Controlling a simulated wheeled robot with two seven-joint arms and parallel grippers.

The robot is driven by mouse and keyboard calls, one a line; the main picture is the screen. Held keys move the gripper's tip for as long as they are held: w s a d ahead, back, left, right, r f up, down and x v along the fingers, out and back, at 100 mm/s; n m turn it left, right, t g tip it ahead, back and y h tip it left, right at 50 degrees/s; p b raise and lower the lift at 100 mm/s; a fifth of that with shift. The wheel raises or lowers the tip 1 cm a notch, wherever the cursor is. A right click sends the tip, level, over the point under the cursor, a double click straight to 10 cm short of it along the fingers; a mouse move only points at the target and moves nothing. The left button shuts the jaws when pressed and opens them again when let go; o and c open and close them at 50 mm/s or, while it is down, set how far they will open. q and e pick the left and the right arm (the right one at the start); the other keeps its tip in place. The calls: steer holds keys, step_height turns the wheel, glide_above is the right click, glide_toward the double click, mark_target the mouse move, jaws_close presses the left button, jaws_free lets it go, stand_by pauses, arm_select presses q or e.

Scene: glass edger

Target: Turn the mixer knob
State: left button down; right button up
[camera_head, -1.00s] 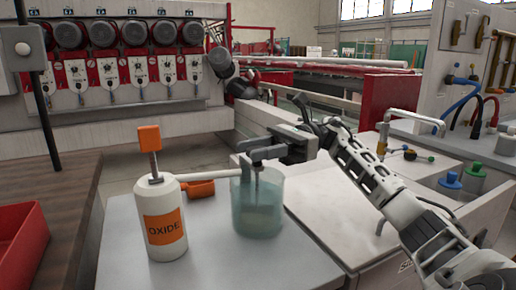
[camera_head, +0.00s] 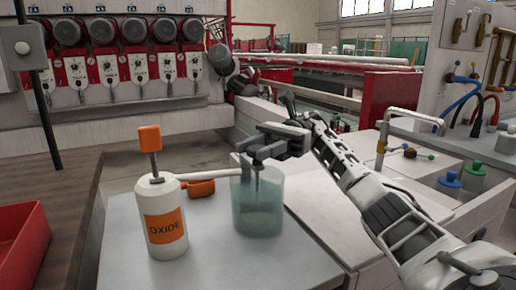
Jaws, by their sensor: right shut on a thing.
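A clear bluish beaker (camera_head: 257,212) with liquid in it stands on the grey worktop (camera_head: 205,262). A thin rod (camera_head: 257,184) runs down into it. My right gripper (camera_head: 256,157) is at the beaker's rim, reaching in from the right, with its fingers shut around the top of this rod. The mixer knob appears to be between the fingers, which hide it. A white bottle (camera_head: 155,202) labelled OXIDE, with an orange block (camera_head: 150,139) on top, stands left of the beaker. My left gripper is not in view.
An orange item (camera_head: 201,188) lies behind the bottle, close to the beaker. A red tray (camera_head: 22,240) is at the left on a brown table. A metal tap (camera_head: 390,130) and coloured valves stand at the right. The worktop's front is clear.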

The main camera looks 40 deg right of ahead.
steer(key=shift+f, duration=0.1)
steer(key=o, duration=0.9)
steer(key=shift+a, duration=0.1)
steer(key=shift+o, duration=0.3)
steer(key=shift+r, duration=0.2)
steer(key=shift+r, duration=0.3)
steer(key=r, duration=0.2)
steer(key=shift+s+a+r, duration=0.15)
steer(key=shift+s+r, duration=0.05)
steer(key=shift+r, duration=0.2)
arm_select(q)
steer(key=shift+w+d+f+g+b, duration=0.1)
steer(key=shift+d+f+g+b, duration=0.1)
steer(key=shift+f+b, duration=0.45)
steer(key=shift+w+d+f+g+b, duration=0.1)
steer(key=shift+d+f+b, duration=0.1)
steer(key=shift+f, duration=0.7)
arm_select(e)
steer(key=s+a+r, duration=0.8)
steer(key=s+r, duration=0.1)
steer(key=s, duration=0.1)
steer(key=shift+s+a+r, duration=0.15)
steer(key=shift+s+a, duration=0.05)
steer(key=shift+a, duration=0.15)
